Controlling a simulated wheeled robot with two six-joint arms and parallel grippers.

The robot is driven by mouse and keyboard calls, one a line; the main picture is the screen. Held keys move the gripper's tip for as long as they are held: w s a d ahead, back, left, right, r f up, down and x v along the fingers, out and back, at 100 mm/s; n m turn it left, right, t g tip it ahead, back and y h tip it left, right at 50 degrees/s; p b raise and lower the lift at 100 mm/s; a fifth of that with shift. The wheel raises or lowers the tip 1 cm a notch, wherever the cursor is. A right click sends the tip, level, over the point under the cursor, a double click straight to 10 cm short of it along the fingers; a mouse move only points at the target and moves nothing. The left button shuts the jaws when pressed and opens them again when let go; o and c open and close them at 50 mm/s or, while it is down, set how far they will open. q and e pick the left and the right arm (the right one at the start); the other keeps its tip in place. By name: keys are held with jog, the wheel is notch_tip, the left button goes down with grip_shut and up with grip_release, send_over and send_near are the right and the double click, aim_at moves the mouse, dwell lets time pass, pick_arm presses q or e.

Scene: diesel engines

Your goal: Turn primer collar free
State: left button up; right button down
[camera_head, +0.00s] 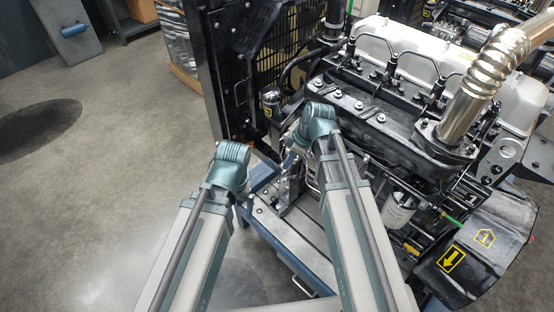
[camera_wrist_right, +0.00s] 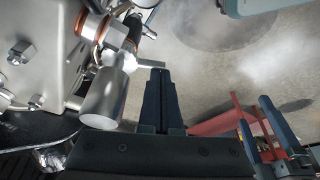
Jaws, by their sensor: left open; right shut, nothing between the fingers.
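A smooth silver cylinder (camera_wrist_right: 108,98) on the engine side, probably the primer with its collar, shows in the right wrist view. It hangs below an orange ring (camera_wrist_right: 92,24). A small pale tab (camera_wrist_right: 147,63) sticks out to its right. My right gripper (camera_wrist_right: 162,72) is shut and empty, its tips close to the tab; I cannot tell if they touch. My left gripper (camera_wrist_right: 254,110) is open at the right of that view, apart from the cylinder. In the head view both wrists are beside the engine, and the arms hide most of the fingers and the primer.
The engine (camera_head: 390,110) with its pale cover fills the right of the head view. A black radiator frame (camera_head: 225,90) stands behind my arms. A blue-edged stand (camera_head: 290,245) lies below them. A red frame (camera_wrist_right: 225,123) is near my left gripper.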

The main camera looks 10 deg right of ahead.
jog(key=shift+s+d, duration=0.35)
jog(key=shift+d, duration=0.55)
jog(key=shift+r, duration=0.15)
dwell(0.4)
jog(key=p+v, duration=1.3)
jog(key=shift+s+r, duration=0.15)
jog(key=shift+r, duration=0.1)
jog(key=shift+f, duration=0.1)
jog(key=s+a+f+m+g+h+b, duration=0.1)
jog(key=s+a+f+m+h+b, duration=0.2)
jog(key=s+a+m, duration=0.6)
jog(key=s+a+f+h, duration=0.1)
jog(key=s, duration=0.1)
jog(key=shift+s+a+f+g+h+b, duration=0.3)
jog(key=shift+a+h, duration=0.1)
